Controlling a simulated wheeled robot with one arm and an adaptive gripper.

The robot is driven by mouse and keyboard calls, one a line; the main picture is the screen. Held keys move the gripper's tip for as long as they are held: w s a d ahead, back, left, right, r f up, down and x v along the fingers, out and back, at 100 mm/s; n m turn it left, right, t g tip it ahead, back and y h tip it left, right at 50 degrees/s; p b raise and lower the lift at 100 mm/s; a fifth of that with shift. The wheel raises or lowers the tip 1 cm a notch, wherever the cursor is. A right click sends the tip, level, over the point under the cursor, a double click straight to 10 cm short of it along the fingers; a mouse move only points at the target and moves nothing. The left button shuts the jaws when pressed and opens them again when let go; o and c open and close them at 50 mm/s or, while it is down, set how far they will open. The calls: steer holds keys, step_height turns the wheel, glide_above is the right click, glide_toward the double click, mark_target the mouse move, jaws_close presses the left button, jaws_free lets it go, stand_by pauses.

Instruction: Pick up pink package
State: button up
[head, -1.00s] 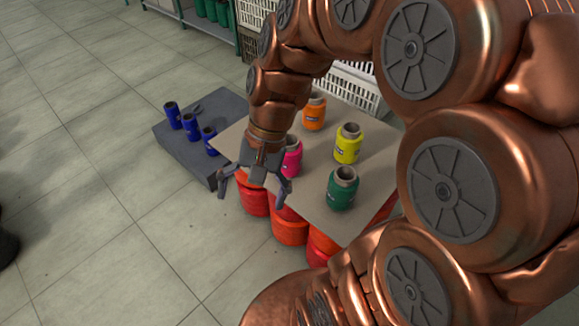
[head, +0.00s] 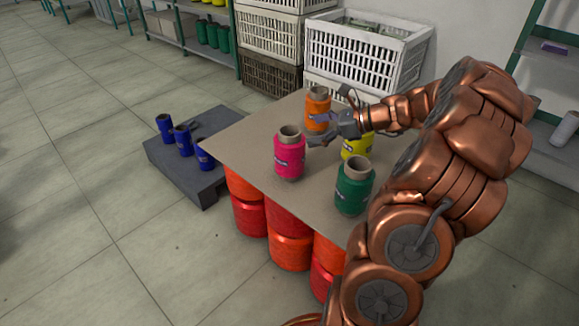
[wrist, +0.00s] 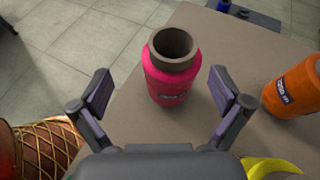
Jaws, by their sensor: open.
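The pink package (head: 289,157) is a pink spool with a grey-brown tube top. It stands upright on the board-topped table (head: 262,181), left of the green spool. In the wrist view the pink package (wrist: 168,84) stands ahead, centred between the spread fingers and a little beyond them. My gripper (head: 312,129) is open and empty, to the right of the pink package in the head view, with its fingers pointing towards it. The gripper also shows in the wrist view (wrist: 163,92). No contact with the package is visible.
An orange spool (head: 317,109), a yellow spool (head: 357,147) and a green spool (head: 354,188) share the board. The yellow one is partly hidden by my arm. Blue spools (head: 183,139) stand on a low grey platform (head: 182,182). Crates (head: 366,55) stand behind.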

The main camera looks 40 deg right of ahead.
mark_target(282, 137)
steer(key=shift+d+f+m, duration=0.3)
steer(key=shift+d+f, duration=0.25)
steer(key=shift+d, duration=0.25)
steer(key=shift+w+d+f+t, duration=0.1)
steer(key=shift+w+f+t, duration=0.05)
steer(key=shift+t, duration=0.15)
steer(key=b+x, duration=0.4)
steer(key=x, duration=0.6)
steer(key=shift+w+a+f, duration=0.2)
steer(key=shift+a+f, duration=0.05)
steer(key=shift+w+a, duration=0.2)
steer(key=shift+w, duration=0.1)
steer(key=c, duration=1.4)
